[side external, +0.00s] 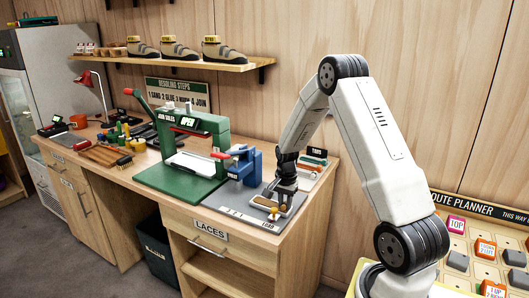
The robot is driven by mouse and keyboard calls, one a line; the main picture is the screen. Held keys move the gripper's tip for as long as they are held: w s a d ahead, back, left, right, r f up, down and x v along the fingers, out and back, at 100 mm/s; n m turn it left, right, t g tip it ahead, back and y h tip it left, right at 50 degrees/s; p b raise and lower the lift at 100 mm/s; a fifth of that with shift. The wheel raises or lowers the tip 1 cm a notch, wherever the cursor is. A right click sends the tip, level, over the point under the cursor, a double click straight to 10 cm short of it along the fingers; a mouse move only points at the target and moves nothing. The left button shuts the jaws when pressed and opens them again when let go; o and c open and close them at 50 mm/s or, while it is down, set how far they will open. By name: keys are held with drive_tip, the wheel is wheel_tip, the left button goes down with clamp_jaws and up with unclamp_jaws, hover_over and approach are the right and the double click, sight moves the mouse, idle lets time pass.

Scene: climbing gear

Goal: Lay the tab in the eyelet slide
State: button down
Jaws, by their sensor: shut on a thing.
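My gripper (286,190) points straight down over the grey mat at the right end of the workbench. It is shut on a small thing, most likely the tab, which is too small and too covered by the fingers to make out. A shallow pale tray (256,206) with brown pieces in it lies just left of and below the fingertips. A blue press (246,166) with a red handle stands left of my gripper, apart from it. I cannot tell which part here is the eyelet slide.
A rack with a TABS sign (317,152) stands behind my gripper. The green sole press (210,140) stands farther left. Tools and brushes (105,155) cover the bench's left part. A shelf with shoes (185,58) hangs above.

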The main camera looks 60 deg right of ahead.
drive_tip(key=shift+f, duration=0.1)
drive_tip(key=c, duration=0.5)
unclamp_jaws()
drive_tip(key=shift+c, duration=0.2)
wheel_tip(320, 180, up, 12)
idle(0.6)
drive_tip(key=s+a+f+n+t, duration=0.1)
drive_tip(key=s+a+n, duration=0.2)
drive_tip(key=a+n, duration=0.6)
drive_tip(key=s+a+f+n+t, duration=0.1)
drive_tip(key=s+a+n, duration=0.3)
drive_tip(key=a+n, duration=0.5)
drive_tip(key=a, duration=1)
drive_tip(key=shift+f+t, duration=0.25)
drive_tip(key=shift+t, duration=0.05)
